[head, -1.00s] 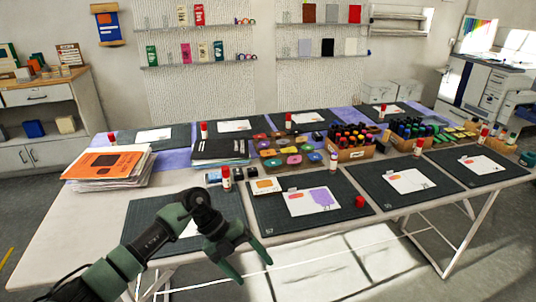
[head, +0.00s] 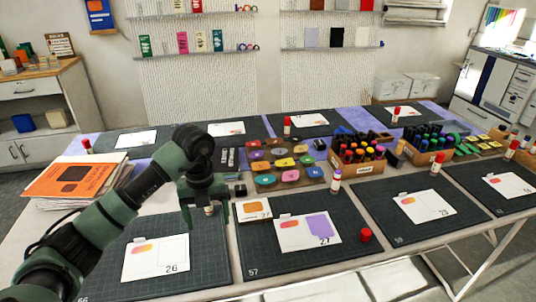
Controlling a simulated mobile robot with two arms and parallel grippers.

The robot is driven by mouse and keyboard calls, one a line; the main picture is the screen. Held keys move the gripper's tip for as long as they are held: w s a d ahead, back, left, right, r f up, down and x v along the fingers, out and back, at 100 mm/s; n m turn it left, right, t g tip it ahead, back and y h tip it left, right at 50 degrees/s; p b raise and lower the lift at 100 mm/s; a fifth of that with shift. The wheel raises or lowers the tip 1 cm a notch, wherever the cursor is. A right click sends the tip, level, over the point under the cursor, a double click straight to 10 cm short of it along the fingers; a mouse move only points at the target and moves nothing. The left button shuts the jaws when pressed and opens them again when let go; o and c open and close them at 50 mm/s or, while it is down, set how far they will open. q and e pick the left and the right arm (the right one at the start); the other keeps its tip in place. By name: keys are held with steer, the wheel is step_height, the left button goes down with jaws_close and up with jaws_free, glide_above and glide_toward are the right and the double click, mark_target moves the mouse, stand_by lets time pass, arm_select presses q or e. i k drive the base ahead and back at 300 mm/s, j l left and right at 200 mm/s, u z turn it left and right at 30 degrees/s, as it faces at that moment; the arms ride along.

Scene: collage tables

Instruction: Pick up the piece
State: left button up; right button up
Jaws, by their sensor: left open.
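My left gripper (head: 207,212) is open above the table, over the back edge of the near-left mat. The white base of a glue stick (head: 209,210) shows between its fingers; I cannot tell whether they touch it. Several flat pieces are in view, and I cannot tell which one the task means. A purple piece (head: 320,227) lies on white card 27 (head: 294,243), beside an orange-pink shape (head: 289,224). An orange piece (head: 252,207) is on a small card just right of the gripper. Card 26 (head: 157,262) bears another orange-pink shape. My right gripper is out of view.
A red cap (head: 365,235) stands on the middle mat (head: 262,261). A glue stick (head: 335,181) stands behind it. Marker boxes (head: 357,165) and a tray of coloured pads (head: 284,161) are farther back. An orange-topped stack (head: 76,178) is at left.

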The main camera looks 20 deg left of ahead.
mark_target(259, 166)
steer(key=i, duration=1.3)
